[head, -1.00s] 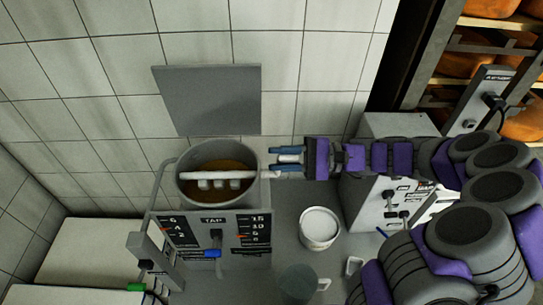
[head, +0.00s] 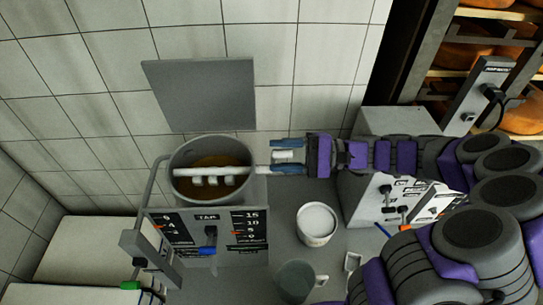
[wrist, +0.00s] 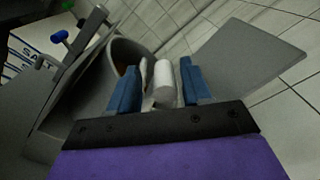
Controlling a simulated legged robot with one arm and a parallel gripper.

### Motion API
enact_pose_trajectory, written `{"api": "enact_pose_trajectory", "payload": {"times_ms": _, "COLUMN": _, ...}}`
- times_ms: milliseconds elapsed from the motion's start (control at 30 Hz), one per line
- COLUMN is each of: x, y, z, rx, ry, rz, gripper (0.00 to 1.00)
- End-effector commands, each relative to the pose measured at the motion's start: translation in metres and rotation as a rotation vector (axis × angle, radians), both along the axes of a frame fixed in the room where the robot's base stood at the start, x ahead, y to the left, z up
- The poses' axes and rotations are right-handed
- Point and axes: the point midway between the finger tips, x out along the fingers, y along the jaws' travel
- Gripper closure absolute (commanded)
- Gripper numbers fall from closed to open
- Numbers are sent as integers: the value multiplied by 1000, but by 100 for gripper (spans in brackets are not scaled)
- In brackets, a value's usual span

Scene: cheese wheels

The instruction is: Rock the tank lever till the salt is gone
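The grey round tank (head: 250,150) holds brown liquid (head: 213,162). A white bar (head: 190,172) with short white paddles crosses its mouth and reaches right to the lower finger of my gripper (head: 288,156). The gripper's blue fingers stand apart around a short white handle (head: 284,156), with small gaps visible. In the wrist view, the white handle (wrist: 163,80) lies between the fingers of my gripper (wrist: 160,88), beside a second white piece at the left finger. A TAP lever with a blue grip (head: 208,237) is on the tank's front panel. I cannot make out any salt.
A white-filled bucket (head: 316,222) and a grey-green jug (head: 296,280) stand right of the tank. A grey control box (head: 375,208) is under my arm. Shelves with orange cheese wheels (head: 520,118) are at right. A grey board (head: 200,95) is behind the tank.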

Motion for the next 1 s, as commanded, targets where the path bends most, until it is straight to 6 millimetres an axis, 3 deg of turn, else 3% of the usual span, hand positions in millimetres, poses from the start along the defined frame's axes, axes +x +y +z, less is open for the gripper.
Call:
{"api": "enact_pose_trajectory", "payload": {"times_ms": 200, "x": -2, "y": 17, "z": 0, "rx": -10, "ry": 1, "rz": 9, "gripper": 52}}
{"api": "enact_pose_trajectory", "payload": {"times_ms": 367, "x": -2, "y": 13, "z": 0, "rx": -15, "ry": 1, "rz": 8, "gripper": 52}}
{"api": "enact_pose_trajectory", "payload": {"times_ms": 467, "x": -2, "y": -5, "z": 0, "rx": -16, "ry": 2, "rz": 5, "gripper": 52}}
{"api": "enact_pose_trajectory", "payload": {"times_ms": 800, "x": 0, "y": -95, "z": 1, "rx": -1, "ry": 1, "rz": -2, "gripper": 52}}
{"api": "enact_pose_trajectory", "payload": {"times_ms": 1000, "x": 0, "y": -130, "z": -1, "rx": -5, "ry": 4, "rz": -2, "gripper": 52}}
